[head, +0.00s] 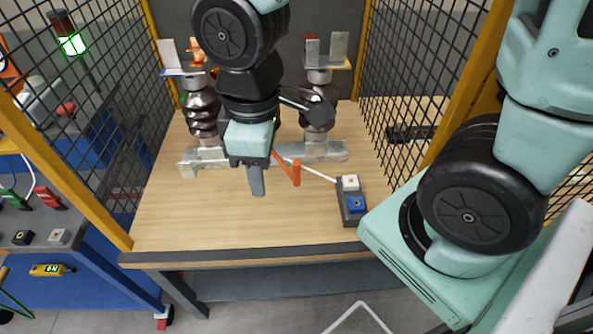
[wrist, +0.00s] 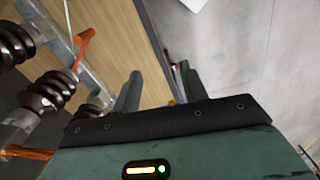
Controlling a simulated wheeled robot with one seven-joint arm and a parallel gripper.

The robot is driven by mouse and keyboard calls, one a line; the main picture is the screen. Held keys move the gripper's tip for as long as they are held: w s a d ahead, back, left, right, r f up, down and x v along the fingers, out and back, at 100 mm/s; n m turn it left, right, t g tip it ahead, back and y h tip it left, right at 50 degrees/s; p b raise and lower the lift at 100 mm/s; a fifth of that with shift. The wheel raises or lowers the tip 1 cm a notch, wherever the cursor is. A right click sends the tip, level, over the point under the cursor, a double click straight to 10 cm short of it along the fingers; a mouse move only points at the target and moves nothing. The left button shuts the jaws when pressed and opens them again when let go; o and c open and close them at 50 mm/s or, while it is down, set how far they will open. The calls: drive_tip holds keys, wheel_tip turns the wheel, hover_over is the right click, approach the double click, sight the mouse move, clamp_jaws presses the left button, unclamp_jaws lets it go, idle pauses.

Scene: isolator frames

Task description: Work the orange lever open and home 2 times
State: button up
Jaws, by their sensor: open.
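In the wrist view the orange lever (wrist: 84,46) is at the upper left. My gripper (head: 257,182) is just left of the lever in the head view, pointing down and apart from it. In the wrist view my gripper (wrist: 160,88) has its two fingers spread with nothing between them. Brown insulators stand at the left (head: 202,112) and right (head: 317,112) of the rail. My arm hides the middle of the isolator.
A small box (head: 351,203) with a white and a blue button sits right of the lever, with a pale rod or cable running towards it. Mesh fences (head: 407,90) on yellow posts close both sides. The wooden table top (head: 200,222) is clear at front left.

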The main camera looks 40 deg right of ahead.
drive_tip(key=s+a, duration=0.1)
drive_tip(key=s, duration=0.1)
drive_tip(key=n+b, duration=0.2)
drive_tip(key=b, duration=0.5)
hover_over(296, 172)
wheel_tip(296, 172, down, 8)
drive_tip(key=f, duration=0.5)
drive_tip(key=f+b, duration=0.1)
drive_tip(key=f, duration=0.5)
drive_tip(key=f+b, duration=0.1)
drive_tip(key=f, duration=0.4)
drive_tip(key=shift+w+d+f, duration=0.3)
drive_tip(key=shift+w+d, duration=0.05)
drive_tip(key=shift+w, duration=0.05)
clamp_jaws()
